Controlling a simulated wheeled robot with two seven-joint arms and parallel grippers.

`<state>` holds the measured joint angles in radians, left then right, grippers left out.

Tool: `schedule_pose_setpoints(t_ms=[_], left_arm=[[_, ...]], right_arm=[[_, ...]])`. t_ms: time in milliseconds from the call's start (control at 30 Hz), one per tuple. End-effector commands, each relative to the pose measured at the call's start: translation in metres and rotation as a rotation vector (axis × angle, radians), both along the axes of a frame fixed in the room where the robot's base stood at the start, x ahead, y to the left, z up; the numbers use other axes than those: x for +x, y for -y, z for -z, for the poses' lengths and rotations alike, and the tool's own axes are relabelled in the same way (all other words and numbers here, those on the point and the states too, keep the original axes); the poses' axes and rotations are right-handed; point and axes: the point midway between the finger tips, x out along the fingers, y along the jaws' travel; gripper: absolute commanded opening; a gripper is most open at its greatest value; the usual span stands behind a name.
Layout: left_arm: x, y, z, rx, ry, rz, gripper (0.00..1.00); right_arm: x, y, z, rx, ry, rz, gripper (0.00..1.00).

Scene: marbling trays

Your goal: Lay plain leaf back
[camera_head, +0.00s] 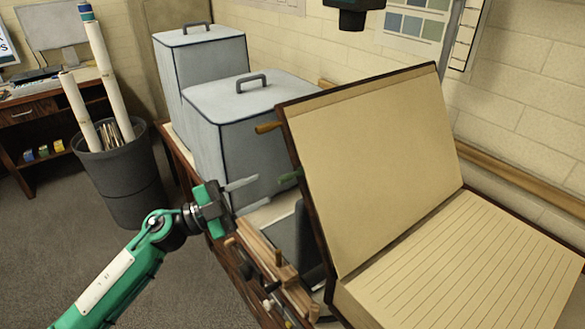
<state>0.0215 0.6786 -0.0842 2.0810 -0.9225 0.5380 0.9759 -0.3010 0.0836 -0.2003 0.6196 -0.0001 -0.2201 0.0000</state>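A large book-like object with a dark border lies open at the right. Its plain tan leaf (375,160) stands raised and tilted, and its lined leaf (480,265) lies lower at the right. A brown peg-like piece (268,127) and a dark green one (289,177) stick out at the plain leaf's left edge. My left gripper (247,195) is open, its two grey fingers apart and pointing right towards the green piece. It appears empty; a gap shows between its fingertips and the leaf's edge. My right gripper is not in view.
Two grey lidded boxes (215,135) stand behind my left gripper. Wooden blocks and tools (275,270) lie just below it, along the table's left edge. A dark bin (122,180) with rolls stands on the floor at left. A brick wall is behind.

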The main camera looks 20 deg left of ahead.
Motion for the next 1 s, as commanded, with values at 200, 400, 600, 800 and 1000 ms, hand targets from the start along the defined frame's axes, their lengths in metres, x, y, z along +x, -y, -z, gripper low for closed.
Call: schedule_pose_setpoints(t_ms=[200,400,600,800,1000], left_arm=[[0.025,0.036,-0.018,-0.004,0.002,0.001,0.36],[0.043,0.061,-0.024,-0.003,0.0,0.0,0.36],[0.051,0.073,-0.025,-0.001,0.0,0.0,0.36],[0.052,0.074,-0.024,-0.001,0.0,0.0,0.36],[0.052,0.073,-0.024,-0.001,0.0,0.0,0.14]], right_arm=[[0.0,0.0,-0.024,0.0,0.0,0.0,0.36],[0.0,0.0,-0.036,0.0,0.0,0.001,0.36],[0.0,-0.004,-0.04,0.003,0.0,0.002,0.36],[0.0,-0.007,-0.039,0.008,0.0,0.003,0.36],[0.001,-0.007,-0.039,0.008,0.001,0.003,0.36]])
